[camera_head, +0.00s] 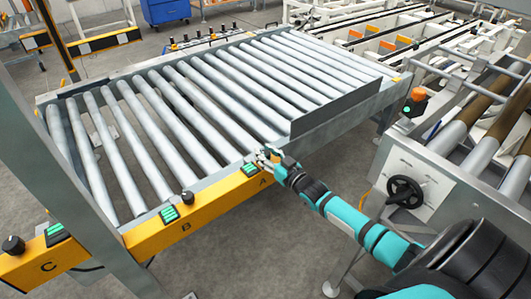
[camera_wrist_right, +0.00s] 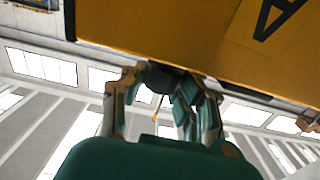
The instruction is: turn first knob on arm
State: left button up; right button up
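The yellow control arm (camera_head: 215,198) runs along the front of the roller conveyor, with sections marked A, B and C. My right gripper (camera_head: 268,157) is at the right end, by section A. In the right wrist view, a dark knob (camera_wrist_right: 163,76) sticks out below the yellow face with the letter A. My right gripper (camera_wrist_right: 160,88) has its fingers on both sides of this knob and looks closed on it. The knob is mostly hidden by the gripper in the head view. Knob B (camera_head: 188,197) and knob C (camera_head: 13,245) are free. My left gripper is not in view.
Green-lit buttons (camera_head: 169,214) sit beside the knobs. The roller conveyor (camera_head: 205,100) lies behind the arm. A machine with a black handwheel (camera_head: 405,191) and an orange-topped button (camera_head: 415,100) stands at the right. Floor is open below the arm.

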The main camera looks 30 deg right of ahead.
grip_shut()
jog(key=shift+f, duration=0.1)
jog(key=h+p, duration=0.1)
jog(key=m+h+p, duration=0.1)
jog(key=shift+w+a+r+m+p, duration=0.1)
jog(key=shift+r+m+p, duration=0.2)
jog(key=shift+r+p, duration=0.1)
jog(key=m+h+p, duration=0.1)
jog(key=h, duration=0.2)
jog(key=shift+f+m+p, duration=0.25)
jog(key=shift+m+p, duration=0.1)
jog(key=shift+m, duration=0.05)
jog(key=shift+f+g+h, duration=0.2)
jog(key=shift+g+h, duration=0.1)
jog(key=shift+h, duration=0.3)
jog(key=o, duration=0.8)
grip_release()
jog(key=shift+r+m, duration=0.1)
jog(key=shift+m, duration=0.2)
